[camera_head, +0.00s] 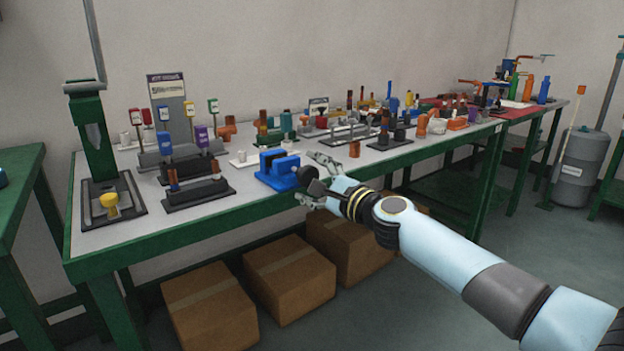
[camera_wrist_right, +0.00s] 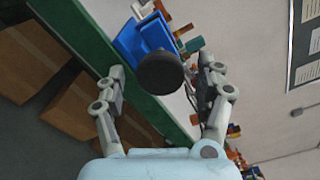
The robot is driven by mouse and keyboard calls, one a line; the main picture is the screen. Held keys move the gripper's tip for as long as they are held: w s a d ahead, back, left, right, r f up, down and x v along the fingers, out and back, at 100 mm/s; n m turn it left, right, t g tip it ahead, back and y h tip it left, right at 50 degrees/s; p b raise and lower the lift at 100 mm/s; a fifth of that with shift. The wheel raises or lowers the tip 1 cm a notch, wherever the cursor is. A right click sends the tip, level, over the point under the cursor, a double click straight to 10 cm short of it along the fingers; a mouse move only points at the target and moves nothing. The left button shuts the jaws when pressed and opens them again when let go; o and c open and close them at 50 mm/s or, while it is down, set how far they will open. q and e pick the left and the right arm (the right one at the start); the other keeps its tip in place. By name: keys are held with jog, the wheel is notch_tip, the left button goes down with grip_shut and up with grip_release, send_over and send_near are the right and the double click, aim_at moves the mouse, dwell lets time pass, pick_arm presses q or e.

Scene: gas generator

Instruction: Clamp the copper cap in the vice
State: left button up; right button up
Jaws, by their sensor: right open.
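The blue vice (camera_head: 279,169) stands at the front edge of the green-framed table, with a round black knob (camera_head: 308,175) facing me. My right gripper (camera_head: 306,177) is open and empty, with one finger on either side of the knob. In the right wrist view the knob (camera_wrist_right: 160,72) is between my open fingers (camera_wrist_right: 161,70), in front of the blue vice (camera_wrist_right: 143,36). A small copper-coloured cylinder (camera_head: 354,149) stands on the table to the right of the vice. I cannot tell whether it is the copper cap or whether the vice jaws hold anything. My left gripper is out of view.
A black rack (camera_head: 198,193) stands left of the vice, and a green press (camera_head: 92,135) at the table's left end. Several coloured parts and racks crowd the table behind. Cardboard boxes (camera_head: 290,278) sit on the floor under the table's front edge.

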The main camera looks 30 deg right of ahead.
jog(key=n, duration=0.3)
jog(key=shift+b, duration=0.4)
jog(key=n, duration=0.2)
jog(key=shift+n, duration=0.4)
jog(key=c, duration=1.2)
jog(key=m, duration=0.3)
